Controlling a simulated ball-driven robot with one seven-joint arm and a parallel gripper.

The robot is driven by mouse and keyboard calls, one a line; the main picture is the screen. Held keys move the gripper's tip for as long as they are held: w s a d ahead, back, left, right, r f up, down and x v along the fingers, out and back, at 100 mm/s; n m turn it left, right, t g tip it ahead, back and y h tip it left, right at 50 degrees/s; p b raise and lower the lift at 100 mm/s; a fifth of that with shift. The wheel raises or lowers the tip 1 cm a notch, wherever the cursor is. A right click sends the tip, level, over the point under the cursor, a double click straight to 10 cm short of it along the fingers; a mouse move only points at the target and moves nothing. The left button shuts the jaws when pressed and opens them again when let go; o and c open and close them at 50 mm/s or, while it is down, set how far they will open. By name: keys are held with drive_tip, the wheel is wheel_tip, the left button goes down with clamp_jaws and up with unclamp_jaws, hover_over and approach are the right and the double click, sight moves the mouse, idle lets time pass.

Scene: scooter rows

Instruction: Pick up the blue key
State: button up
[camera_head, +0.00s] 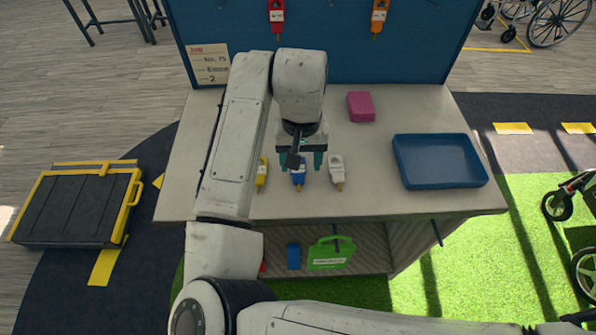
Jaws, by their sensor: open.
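The blue key (298,182) lies on the pale bench top, between a yellow key (262,172) on its left and a white key (337,172) on its right. My gripper (301,162) points down over the blue key, its two teal fingers apart and nothing seen between them but part of the key's upper end. The fingertips appear close to the key; I cannot tell the exact height. My wrist hides part of the bench behind the key.
A blue tray (440,184) sits at the bench's right, and a pink block (361,107) lies at the back. A blue board (405,60) with hanging red and orange tags rises behind. A shelf below holds a green case (331,254). A card (208,64) leans at back left.

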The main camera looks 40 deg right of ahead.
sight(299, 178)
drive_tip(key=shift+s+a+f+p, duration=0.1)
drive_tip(key=shift+a+f+p, duration=0.1)
drive_tip(key=shift+f, duration=0.95)
drive_tip(key=shift+a+f+p, duration=0.1)
drive_tip(key=shift+f+p, duration=0.05)
drive_tip(key=shift+f, duration=1)
drive_tip(key=shift+c, duration=0.4)
drive_tip(key=c, duration=0.9)
